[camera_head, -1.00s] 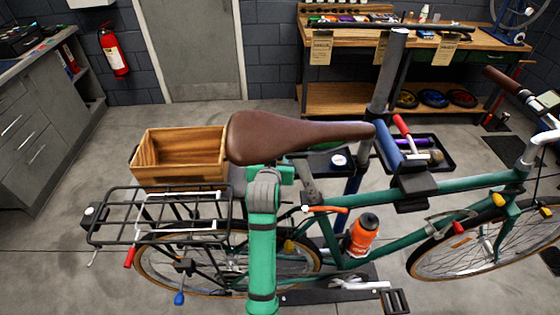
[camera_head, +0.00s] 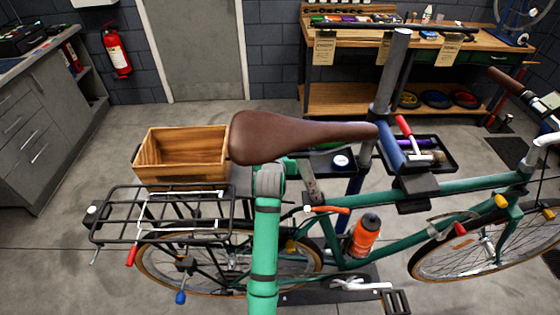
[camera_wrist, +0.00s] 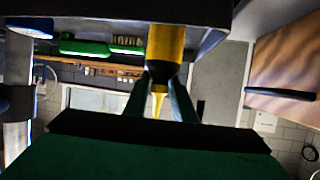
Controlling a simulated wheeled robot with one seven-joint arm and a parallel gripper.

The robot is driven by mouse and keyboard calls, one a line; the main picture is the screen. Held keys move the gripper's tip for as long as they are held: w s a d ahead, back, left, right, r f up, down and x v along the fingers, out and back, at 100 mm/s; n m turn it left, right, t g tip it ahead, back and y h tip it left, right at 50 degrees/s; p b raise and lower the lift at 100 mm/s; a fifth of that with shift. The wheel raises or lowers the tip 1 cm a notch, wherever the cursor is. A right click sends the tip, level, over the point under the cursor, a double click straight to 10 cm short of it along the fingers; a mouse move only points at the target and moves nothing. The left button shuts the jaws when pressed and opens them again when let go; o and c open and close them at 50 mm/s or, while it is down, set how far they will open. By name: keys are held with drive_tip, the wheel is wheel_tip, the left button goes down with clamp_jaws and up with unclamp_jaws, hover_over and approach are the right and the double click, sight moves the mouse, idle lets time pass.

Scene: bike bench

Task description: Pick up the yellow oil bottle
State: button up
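The yellow oil bottle (camera_wrist: 166,42) shows in the wrist view, with a dark collar and a thin yellow nozzle pointing down the picture. My gripper (camera_wrist: 161,82) has its two fingers apart, one on each side of the collar and nozzle. Whether they touch the bottle is unclear. In the head view the brown saddle hides my gripper and the bottle; only my green arm shows, reaching behind the saddle.
The bicycle's brown saddle (camera_head: 295,136) and the grey stand post (camera_head: 391,75) are close to my arm. A wooden crate (camera_head: 183,178) is left of the saddle. A tool tray (camera_head: 447,166) is right of the post. A dark tray surface (camera_wrist: 207,43) borders the bottle in the wrist view.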

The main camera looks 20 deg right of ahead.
drive_tip(key=shift+f, duration=0.1)
clamp_jaws()
drive_tip(key=shift+f, duration=0.1)
